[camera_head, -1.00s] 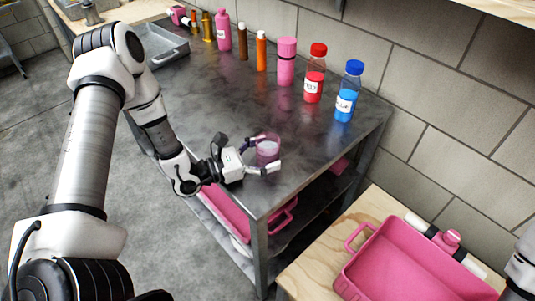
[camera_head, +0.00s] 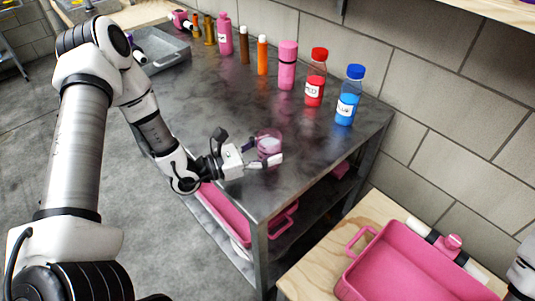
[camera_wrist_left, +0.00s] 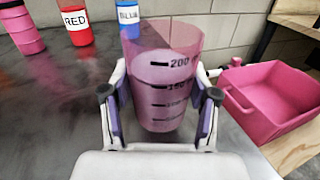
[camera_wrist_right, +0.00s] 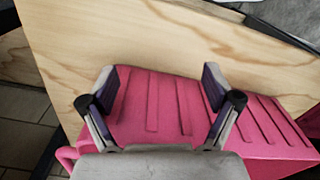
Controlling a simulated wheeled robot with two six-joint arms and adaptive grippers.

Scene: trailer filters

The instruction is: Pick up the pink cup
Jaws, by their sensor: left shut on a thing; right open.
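The pink cup (camera_head: 269,145) is see-through, with black measuring marks. It is upright near the front edge of the dark metal table. In the left wrist view the cup (camera_wrist_left: 163,90) stands between both fingers of my left gripper (camera_wrist_left: 162,118), which is shut on its sides. The left gripper (camera_head: 262,156) also shows in the head view. I cannot tell whether the cup's base touches the table. My right gripper (camera_wrist_right: 160,95) is open and empty, above a pink ribbed tray surface (camera_wrist_right: 165,105) in the right wrist view.
Several bottles line the table's back, including a red one (camera_head: 315,90) and a blue one (camera_head: 346,105). A grey tray (camera_head: 165,55) sits at the far left. A pink tray (camera_head: 400,265) rests on a wooden surface (camera_head: 372,212) at right. The table's middle is clear.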

